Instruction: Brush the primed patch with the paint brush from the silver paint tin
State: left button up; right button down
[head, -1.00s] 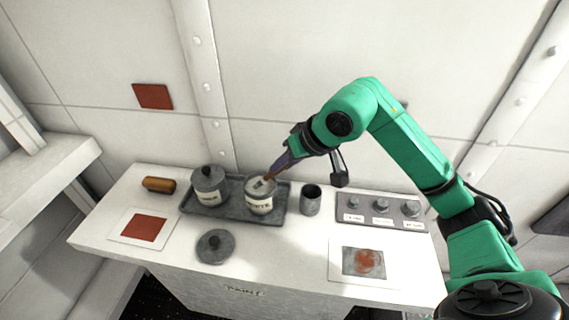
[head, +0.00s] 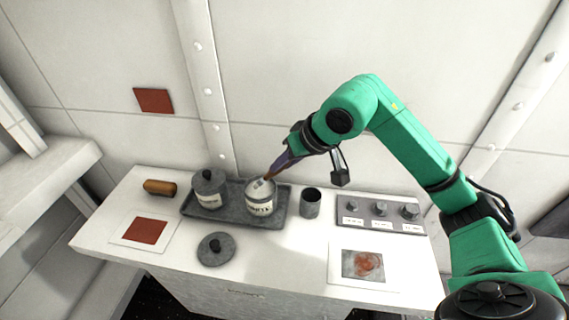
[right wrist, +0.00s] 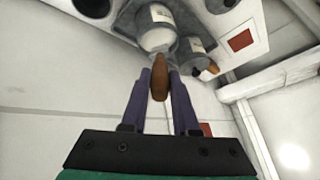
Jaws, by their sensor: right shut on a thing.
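My right gripper (head: 279,163) is shut on the brown handle of the paint brush (head: 268,177), above the open paint tin. The brush points down into the mouth of the open tin (head: 261,205), which has a white label; its bristle end is hard to make out. In the right wrist view the handle (right wrist: 161,78) lies between the purple fingers, with the tin (right wrist: 155,32) beyond. Flat red-brown patches show on a white card (head: 145,230) at the counter's left and on the wall (head: 153,100). My left gripper is not in view.
A lidded tin (head: 209,190) shares the grey tray (head: 231,220) with the open tin. A loose lid (head: 216,248), brown roller-like object (head: 159,187), dark cup (head: 310,203), knob panel (head: 381,213) and grey square with a red smear (head: 363,265) are on the white counter.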

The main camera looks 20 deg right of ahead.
notch_tip(320, 180, up, 5)
jog(key=p, duration=0.3)
jog(key=shift+r, duration=0.2)
